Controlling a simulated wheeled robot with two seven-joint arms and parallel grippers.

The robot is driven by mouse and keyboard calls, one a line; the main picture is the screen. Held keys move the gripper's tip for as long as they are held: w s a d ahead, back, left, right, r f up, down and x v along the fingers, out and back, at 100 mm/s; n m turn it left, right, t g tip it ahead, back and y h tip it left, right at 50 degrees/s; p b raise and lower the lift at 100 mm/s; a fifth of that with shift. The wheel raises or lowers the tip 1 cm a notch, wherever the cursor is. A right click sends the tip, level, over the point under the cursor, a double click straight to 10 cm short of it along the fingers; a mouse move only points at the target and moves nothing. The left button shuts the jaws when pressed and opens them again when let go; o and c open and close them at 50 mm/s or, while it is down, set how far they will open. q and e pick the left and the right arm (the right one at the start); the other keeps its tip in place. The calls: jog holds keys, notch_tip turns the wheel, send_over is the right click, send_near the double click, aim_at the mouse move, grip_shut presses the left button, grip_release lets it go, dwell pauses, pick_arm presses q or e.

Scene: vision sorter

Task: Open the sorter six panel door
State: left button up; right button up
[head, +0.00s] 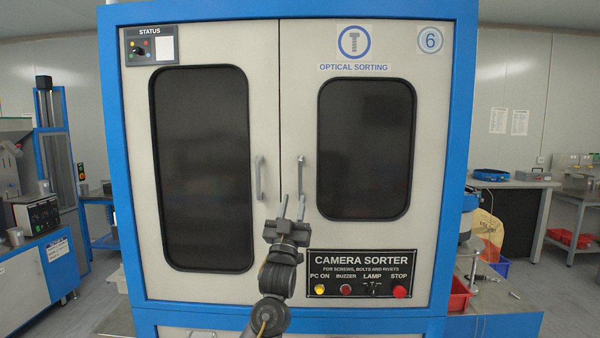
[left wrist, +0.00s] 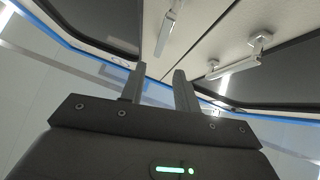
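The sorter is a blue-framed cabinet with two pale doors, both shut. The right door (head: 430,150), marked with a 6, has a dark window and a vertical grey handle (head: 300,175) near the middle seam. The left door (head: 264,100) has a similar handle (head: 259,178) across the seam. My left gripper (head: 292,205) is in front of the doors, just below the right door's handle in the picture. Its two fingers are apart with nothing between them. In the left wrist view the open fingers (left wrist: 159,78) point toward the cabinet, with both handles beyond them. My right gripper is not in view.
A black control panel (head: 362,274) with lamps and a red stop button sits low on the right door. Blue machinery (head: 50,140) stands at the far left. A bench with red bins (head: 460,294) stands at the right.

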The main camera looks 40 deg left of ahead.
aim_at(300, 174)
pick_arm(q)
jog(key=p+x, duration=0.5)
jog(key=x, duration=0.4)
jog(key=shift+w+r, duration=0.2)
jog(key=shift+r, duration=0.05)
jog(key=shift+w+a+r, duration=0.25)
jog(key=shift+w+r, duration=0.05)
jog(key=shift+w, duration=0.1)
jog(key=shift+c, duration=0.4)
grip_shut()
